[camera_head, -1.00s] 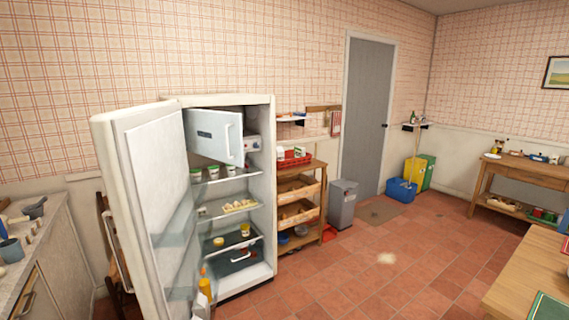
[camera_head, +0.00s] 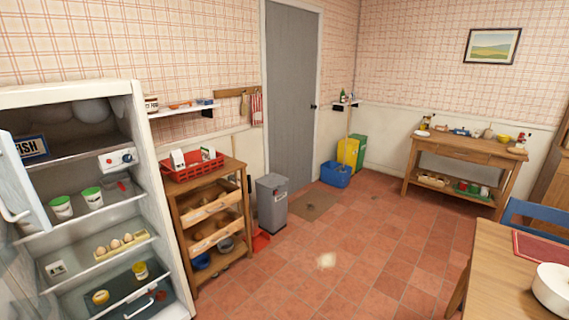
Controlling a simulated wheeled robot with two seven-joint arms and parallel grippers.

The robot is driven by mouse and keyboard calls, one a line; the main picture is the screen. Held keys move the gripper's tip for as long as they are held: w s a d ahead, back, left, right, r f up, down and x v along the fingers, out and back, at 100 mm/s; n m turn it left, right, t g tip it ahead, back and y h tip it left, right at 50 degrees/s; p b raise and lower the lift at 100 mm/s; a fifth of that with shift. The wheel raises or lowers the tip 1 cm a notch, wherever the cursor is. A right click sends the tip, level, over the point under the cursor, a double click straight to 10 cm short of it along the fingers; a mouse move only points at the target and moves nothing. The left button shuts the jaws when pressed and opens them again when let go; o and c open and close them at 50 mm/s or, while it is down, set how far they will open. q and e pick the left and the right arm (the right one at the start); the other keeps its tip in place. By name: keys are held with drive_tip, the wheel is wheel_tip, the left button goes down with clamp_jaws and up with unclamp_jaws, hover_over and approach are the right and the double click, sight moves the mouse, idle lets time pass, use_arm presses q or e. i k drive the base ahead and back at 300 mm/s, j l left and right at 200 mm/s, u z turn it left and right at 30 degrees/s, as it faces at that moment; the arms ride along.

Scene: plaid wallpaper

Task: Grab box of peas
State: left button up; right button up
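No box that I can identify as peas shows. The fridge (camera_head: 142,150) stands open at the left. Its inner freezer door (camera_head: 22,190) is swung open at the left edge. In the freezer compartment lies a dark box with the letters "ISH" (camera_head: 32,147) and a pale rounded thing (camera_head: 92,111). Lower shelves hold two green-lidded tubs (camera_head: 91,198), several eggs (camera_head: 127,239) and yellow-lidded jars (camera_head: 140,270). Part of the freezer is hidden by its door. Neither of my grippers is in view.
A wooden shelf rack (camera_head: 213,212) with a red crate (camera_head: 190,171) stands right of the fridge, beside a grey bin (camera_head: 272,201). A table (camera_head: 500,262) is at the lower right. The tiled floor (camera_head: 330,240) between is mostly clear.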

sight(207, 152)
drive_tip(key=i, duration=1.1)
drive_tip(key=i+l, duration=0.15)
drive_tip(key=i, duration=1)
